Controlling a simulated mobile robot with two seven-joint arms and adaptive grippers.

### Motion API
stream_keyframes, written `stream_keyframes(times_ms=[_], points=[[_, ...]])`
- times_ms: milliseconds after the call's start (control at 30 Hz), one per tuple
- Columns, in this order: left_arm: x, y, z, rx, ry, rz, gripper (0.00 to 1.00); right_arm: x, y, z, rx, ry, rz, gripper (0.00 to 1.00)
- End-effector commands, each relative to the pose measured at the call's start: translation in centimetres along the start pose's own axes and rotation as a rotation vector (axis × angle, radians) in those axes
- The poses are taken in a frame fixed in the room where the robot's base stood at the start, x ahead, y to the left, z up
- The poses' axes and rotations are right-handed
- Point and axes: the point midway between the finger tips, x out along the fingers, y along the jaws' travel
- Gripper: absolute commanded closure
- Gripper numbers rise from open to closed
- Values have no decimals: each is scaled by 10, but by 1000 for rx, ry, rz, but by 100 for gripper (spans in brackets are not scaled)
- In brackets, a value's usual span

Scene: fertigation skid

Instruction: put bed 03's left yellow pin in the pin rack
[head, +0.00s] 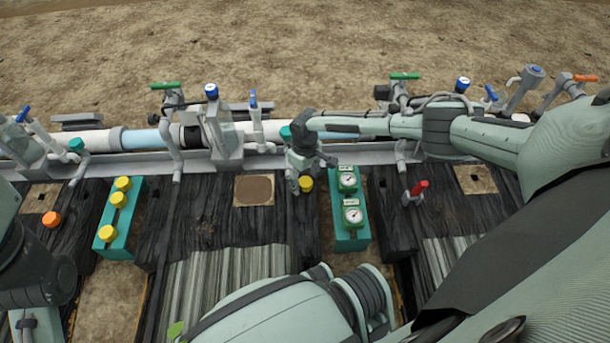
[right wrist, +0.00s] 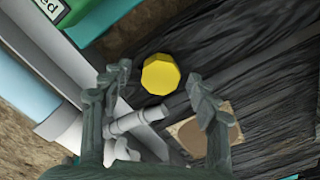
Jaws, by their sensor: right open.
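A single yellow pin (head: 306,184) stands on the dark bed cover, just left of a teal block with gauges. My right gripper (head: 308,172) is directly behind and over it, with jaws apart. In the right wrist view the yellow pin (right wrist: 160,74) shows its faceted top between and beyond the two open fingertips (right wrist: 161,84); nothing is gripped. A teal block (head: 107,232) at left holds three yellow pins in a row and looks like the pin rack. I cannot read the bed number.
The teal gauge block (head: 350,243) stands close right of the pin. A grey pipe rail (head: 230,158) with valves runs behind. A red-handled valve (head: 416,190) is at right, an orange knob (head: 51,219) at far left. A brown square (head: 254,190) lies flat left of the pin.

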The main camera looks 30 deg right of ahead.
Motion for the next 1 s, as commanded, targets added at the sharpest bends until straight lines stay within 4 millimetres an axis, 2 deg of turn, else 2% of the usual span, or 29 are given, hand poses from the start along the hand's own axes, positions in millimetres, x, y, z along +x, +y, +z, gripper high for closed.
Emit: stream_keyframes(times_ms=[100, 367, 767, 1000], points=[[0, 0, 0, 2, 6, 7, 41, 6, 0, -1, 0, 1, 0, 40], [1, 0, 0, 2, 6, 8, 41, 6, 0, 0, 0, 1, 0, 41], [1, 0, 0, 3, 6, 8, 41, 6, 0, 0, 0, 1, 0, 91], [11, 0, -3, 2, 12, 6, 41, -6, 0, 0, 0, 1, 0, 92]])
